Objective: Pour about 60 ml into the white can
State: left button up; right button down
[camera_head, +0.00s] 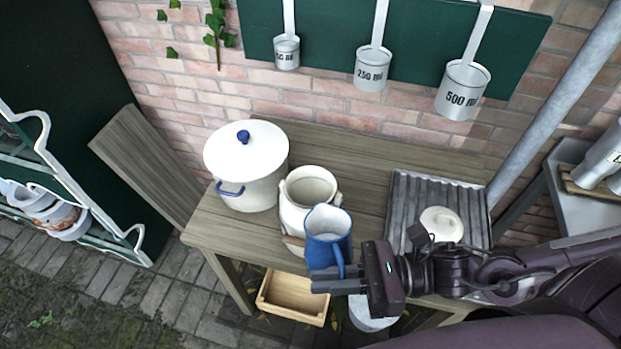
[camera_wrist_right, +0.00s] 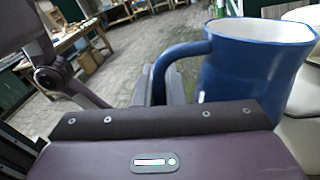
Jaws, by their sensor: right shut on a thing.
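A blue jug (camera_head: 328,237) with a white inside is held in my right gripper (camera_head: 335,281) by its handle, in front of the white can. It also shows large in the right wrist view (camera_wrist_right: 250,70), where its handle runs down between the fingers. The jug looks close to upright. The white can (camera_head: 307,190) stands open on the wooden table, behind and left of the jug; the jug hides part of its front. What is inside the jug and the can cannot be made out. My left gripper is not in view.
A white lidded pot (camera_head: 247,176) stands left of the can. A grey ribbed drainer (camera_head: 405,197) with a white lid (camera_head: 441,225) lies to the right. Measuring cups (camera_head: 462,90) hang on the wall. A wooden box (camera_head: 292,297) sits below the table.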

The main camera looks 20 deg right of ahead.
aim_at(322, 254)
jog(key=shift+w+d+r+m+p, duration=0.1)
jog(key=shift+w+r+m+p, duration=0.35)
jog(key=shift+w+r+m, duration=0.6)
jog(key=shift+w+d+r+m+g+h+p, duration=0.1)
jog(key=shift+w+r+m+g+h+p, duration=0.25)
jog(key=shift+w+r+m+p, duration=0.65)
pick_arm(q)
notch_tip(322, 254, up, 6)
jog(key=p, duration=0.2)
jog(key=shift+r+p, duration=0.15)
jog(key=shift+p, duration=0.15)
pick_arm(e)
jog(key=w+r+m, duration=0.1)
jog(key=w+r+m+g, duration=0.1)
jog(key=r+m, duration=0.1)
jog(key=shift+w+d+r, duration=0.1)
jog(key=shift+w+r, duration=0.05)
jog(key=shift+w, duration=0.05)
jog(key=shift+w+m, duration=0.5)
jog(key=shift+m, duration=0.05)
jog(key=shift+w+d+r, duration=0.1)
jog(key=shift+w+r, duration=0.1)
jog(key=shift+r, duration=0.05)
jog(key=shift+w+r+m+g, duration=0.45)
jog(key=shift+w+r+m, duration=0.1)
jog(key=shift+m, duration=0.25)
